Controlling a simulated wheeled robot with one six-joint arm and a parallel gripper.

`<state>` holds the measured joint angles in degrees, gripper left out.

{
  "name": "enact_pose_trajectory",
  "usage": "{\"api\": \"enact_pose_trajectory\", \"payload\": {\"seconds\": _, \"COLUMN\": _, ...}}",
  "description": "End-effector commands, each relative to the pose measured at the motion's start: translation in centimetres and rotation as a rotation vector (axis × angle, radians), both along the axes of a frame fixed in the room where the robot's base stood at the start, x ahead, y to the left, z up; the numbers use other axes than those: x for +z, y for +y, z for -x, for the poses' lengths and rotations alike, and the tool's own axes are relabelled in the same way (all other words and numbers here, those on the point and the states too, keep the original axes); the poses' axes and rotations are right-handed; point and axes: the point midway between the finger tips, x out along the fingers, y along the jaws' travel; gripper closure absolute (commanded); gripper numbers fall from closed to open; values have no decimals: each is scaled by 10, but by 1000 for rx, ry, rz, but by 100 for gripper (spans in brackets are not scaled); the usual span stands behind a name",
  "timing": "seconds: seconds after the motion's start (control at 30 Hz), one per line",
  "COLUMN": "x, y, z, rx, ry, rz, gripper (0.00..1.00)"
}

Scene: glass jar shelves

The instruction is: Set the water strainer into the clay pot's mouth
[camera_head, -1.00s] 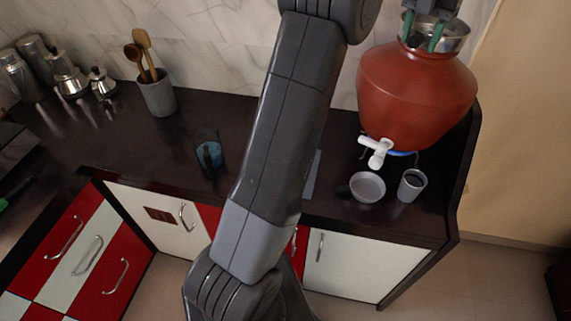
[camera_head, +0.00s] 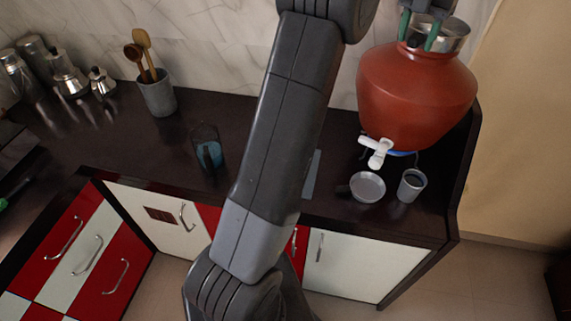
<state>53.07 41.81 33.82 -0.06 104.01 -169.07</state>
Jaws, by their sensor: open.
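The clay pot (camera_head: 415,95) is large, reddish-brown and round, with a white tap low on its front. It stands at the right end of the dark counter. The metal water strainer (camera_head: 455,36) sits at the pot's mouth and looks about level; its lower part is hidden, so how deep it sits cannot be told. My gripper (camera_head: 418,36) is at the top right, pointing down over the strainer's left side. Its green-tipped fingers are apart, and it is open. The top of the gripper is cut off by the frame.
A bowl (camera_head: 368,187) and a grey cup (camera_head: 411,185) stand in front of the pot. A glass (camera_head: 207,148) with blue in it stands mid-counter, left of my arm. A utensil holder (camera_head: 158,95) and moka pots (camera_head: 68,73) stand at the left back.

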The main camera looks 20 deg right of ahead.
Motion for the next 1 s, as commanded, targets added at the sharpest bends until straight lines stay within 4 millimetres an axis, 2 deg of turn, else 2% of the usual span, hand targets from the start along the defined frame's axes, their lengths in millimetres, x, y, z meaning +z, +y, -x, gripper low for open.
{"api": "enact_pose_trajectory", "payload": {"seconds": 0.57, "x": 0, "y": 4, "z": -7, "rx": 0, "ry": 0, "rz": 0, "gripper": 50}}
{"api": "enact_pose_trajectory", "payload": {"seconds": 1.0, "x": 0, "y": 2, "z": -5, "rx": -1, "ry": 0, "rz": 0, "gripper": 50}}
